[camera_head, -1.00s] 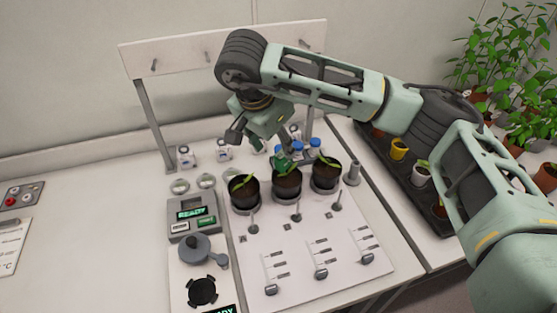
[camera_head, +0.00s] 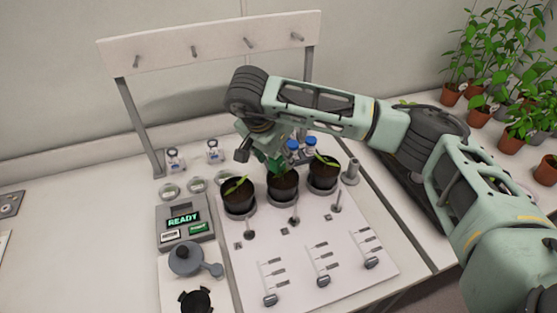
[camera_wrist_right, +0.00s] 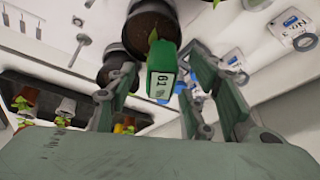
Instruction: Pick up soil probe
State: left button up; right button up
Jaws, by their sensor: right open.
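A green block with a white panel and dark digits (camera_wrist_right: 162,72), which looks like the head of the soil probe, sits between the fingers of my right gripper (camera_wrist_right: 165,85). In the head view the green block (camera_head: 276,162) shows just behind the middle plant pot (camera_head: 283,186). My right gripper (camera_head: 266,150) is open there, its fingers on either side of the block. I cannot tell whether they touch it. The lower part of the probe is hidden. My left gripper is not in view.
Two more potted seedlings stand beside the middle pot, left (camera_head: 239,197) and right (camera_head: 323,174). Blue-capped bottles (camera_head: 310,145) stand close behind. A console reading READY (camera_head: 184,220) lies to the left. A pegged panel (camera_head: 220,43) rises at the back.

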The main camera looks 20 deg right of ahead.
jog(key=shift+x, duration=1.15)
jog(key=shift+a, duration=0.1)
jog(key=shift+c, duration=1)
grip_shut()
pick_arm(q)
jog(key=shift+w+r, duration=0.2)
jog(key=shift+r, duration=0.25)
pick_arm(e)
jog(key=shift+r, duration=0.1)
